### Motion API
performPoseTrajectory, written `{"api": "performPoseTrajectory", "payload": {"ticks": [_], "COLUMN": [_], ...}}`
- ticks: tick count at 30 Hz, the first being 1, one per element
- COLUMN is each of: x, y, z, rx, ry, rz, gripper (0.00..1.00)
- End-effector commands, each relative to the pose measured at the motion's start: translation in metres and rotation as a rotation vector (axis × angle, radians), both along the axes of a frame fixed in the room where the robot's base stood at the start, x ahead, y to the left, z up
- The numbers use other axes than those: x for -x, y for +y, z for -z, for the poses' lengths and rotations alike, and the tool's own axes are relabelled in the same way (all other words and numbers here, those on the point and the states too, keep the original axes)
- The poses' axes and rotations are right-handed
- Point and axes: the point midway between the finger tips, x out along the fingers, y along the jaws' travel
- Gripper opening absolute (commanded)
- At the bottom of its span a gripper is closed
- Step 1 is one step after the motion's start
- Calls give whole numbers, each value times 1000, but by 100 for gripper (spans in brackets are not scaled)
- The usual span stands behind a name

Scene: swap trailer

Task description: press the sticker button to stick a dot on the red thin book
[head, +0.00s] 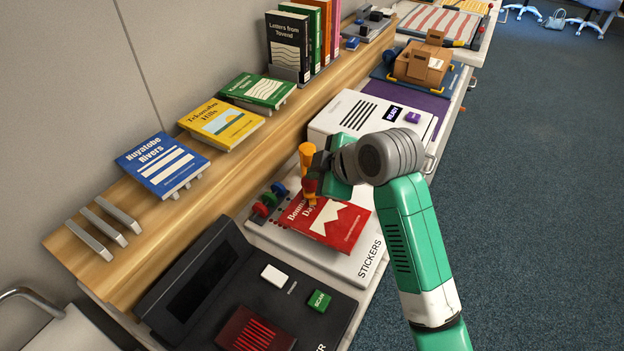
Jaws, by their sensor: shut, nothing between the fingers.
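The red thin book (340,228) lies flat, cover up, on the white panel (362,268) marked STICKERS. Its cover has white lettering and a white jagged shape; my gripper hides part of the title. My gripper (309,199) is shut and empty, with its orange tip pointing down over the book's upper edge. I cannot tell whether it touches the book. Blue, green and red round knobs (268,198) stand at the panel's left, beside small dark red dots. I cannot tell which part is the sticker button. No stuck dot is clear on the visible cover.
A black scanner station (325,334) with a green SCAN button (319,301) lies in front. A white machine (335,115) stands behind the panel. Books rest on the wooden shelf (215,180) at left. A cardboard box (422,66) sits farther back. Open carpet lies at right.

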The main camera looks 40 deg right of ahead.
Motion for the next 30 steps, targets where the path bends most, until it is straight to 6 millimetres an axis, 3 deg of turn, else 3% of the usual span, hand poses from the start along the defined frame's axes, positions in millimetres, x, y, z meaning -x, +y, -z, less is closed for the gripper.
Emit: {"api": "performPoseTrajectory", "payload": {"ticks": [30], "x": [0], "y": [0], "z": [12], "rx": [0], "ry": [1], "rz": [0], "gripper": [0]}}
